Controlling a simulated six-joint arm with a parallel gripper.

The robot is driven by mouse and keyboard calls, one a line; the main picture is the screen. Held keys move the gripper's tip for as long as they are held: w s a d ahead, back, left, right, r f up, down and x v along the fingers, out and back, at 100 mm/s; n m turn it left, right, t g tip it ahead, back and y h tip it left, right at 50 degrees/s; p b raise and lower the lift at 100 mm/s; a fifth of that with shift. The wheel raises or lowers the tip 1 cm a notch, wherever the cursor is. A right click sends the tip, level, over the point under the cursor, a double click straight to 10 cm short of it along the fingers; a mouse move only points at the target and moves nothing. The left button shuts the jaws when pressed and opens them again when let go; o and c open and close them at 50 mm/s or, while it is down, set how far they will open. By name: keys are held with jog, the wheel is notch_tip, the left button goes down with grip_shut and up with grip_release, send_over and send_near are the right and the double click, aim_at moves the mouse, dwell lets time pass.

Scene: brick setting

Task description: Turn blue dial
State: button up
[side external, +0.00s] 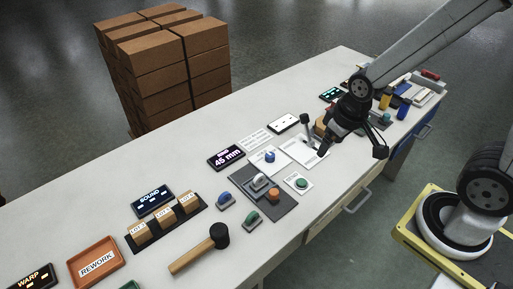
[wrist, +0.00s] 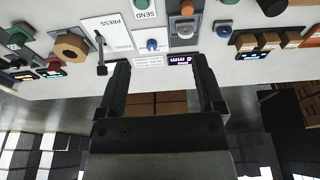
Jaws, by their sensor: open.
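The blue dial (side external: 270,156) is a small round knob on a white plate (side external: 262,166), near the middle of the table in the side view. It also shows in the wrist view (wrist: 152,45), near the top middle, beyond my fingertips and roughly between them. My gripper (side external: 351,150) is to the right of the dial in the side view, apart from it and above the table. In the wrist view my gripper (wrist: 158,64) has its two black fingers wide apart with nothing between them. Nothing hides the dial.
A black upright lever (side external: 308,130) stands on the white PRESS plate near my gripper. A mallet (side external: 205,246) lies further left.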

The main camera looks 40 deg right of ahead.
jog(key=w+d+f+n+g, duration=0.15)
jog(key=w+f+n, duration=0.3)
jog(key=w, duration=0.95)
jog(key=n+g, duration=0.1)
jog(key=n, duration=0.3)
send_near(270, 154)
jog(key=shift+s+a+f, duration=0.1)
jog(key=shift+s+f, duration=0.05)
jog(key=shift+s, duration=0.15)
jog(key=shift+w+f, duration=0.25)
jog(key=shift+f, duration=0.25)
jog(key=shift+f, duration=3.9)
grip_shut()
